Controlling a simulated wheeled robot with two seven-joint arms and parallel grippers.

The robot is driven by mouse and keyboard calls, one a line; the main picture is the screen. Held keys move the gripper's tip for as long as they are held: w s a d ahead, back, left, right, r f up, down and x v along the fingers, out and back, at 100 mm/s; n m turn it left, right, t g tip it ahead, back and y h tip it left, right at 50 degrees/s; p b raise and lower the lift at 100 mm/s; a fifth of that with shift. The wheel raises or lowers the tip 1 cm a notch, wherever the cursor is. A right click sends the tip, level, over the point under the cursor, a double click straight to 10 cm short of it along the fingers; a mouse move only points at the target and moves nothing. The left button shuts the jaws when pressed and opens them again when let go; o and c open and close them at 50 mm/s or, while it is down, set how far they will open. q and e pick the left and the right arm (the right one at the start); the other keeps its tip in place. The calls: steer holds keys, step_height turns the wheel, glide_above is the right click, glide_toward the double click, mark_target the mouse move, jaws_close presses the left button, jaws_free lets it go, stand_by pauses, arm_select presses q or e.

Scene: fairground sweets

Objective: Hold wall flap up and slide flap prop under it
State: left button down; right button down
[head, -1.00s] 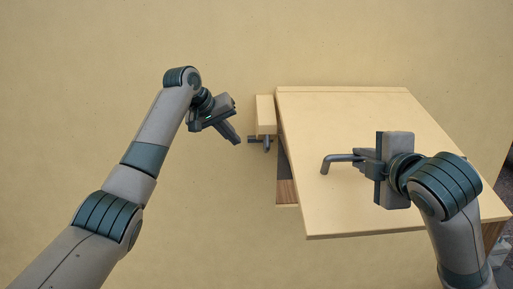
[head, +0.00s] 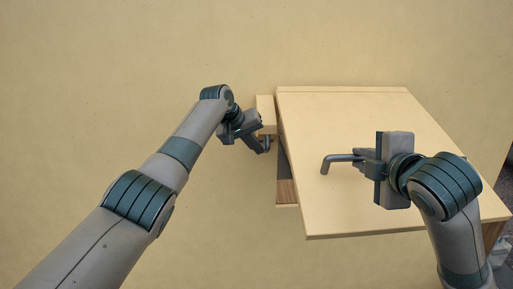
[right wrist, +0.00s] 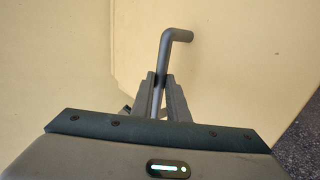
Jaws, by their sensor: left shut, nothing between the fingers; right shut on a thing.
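The wall flap (head: 360,120) is a large cream panel on the wall, tilted outward from its top edge. A grey bent bar handle (head: 335,159) stands on its face. My right gripper (head: 362,158) is shut on this bar, which also shows in the right wrist view (right wrist: 178,37) with its bent end beyond the fingers. The flap prop (head: 265,108) looks to be the small cream block left of the flap, with a grey handle (head: 268,142) at its lower end. My left gripper (head: 264,149) is shut and empty beside that handle; I cannot tell whether it touches.
A dark opening with a wooden inner side (head: 287,190) shows under the flap's left edge, above a cream sill (head: 287,206). The plain wall (head: 120,60) to the left is clear. Darker ground shows at the far right.

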arm_select(q)
steer(key=shift+d, duration=0.15)
steer(key=shift+d, duration=1.85)
steer(key=shift+a, duration=0.15)
steer(key=s+a+r, duration=0.4)
steer(key=a+r, duration=0.3)
steer(key=a, duration=0.1)
steer(key=shift+s, duration=0.4)
steer(key=shift+w, duration=0.1)
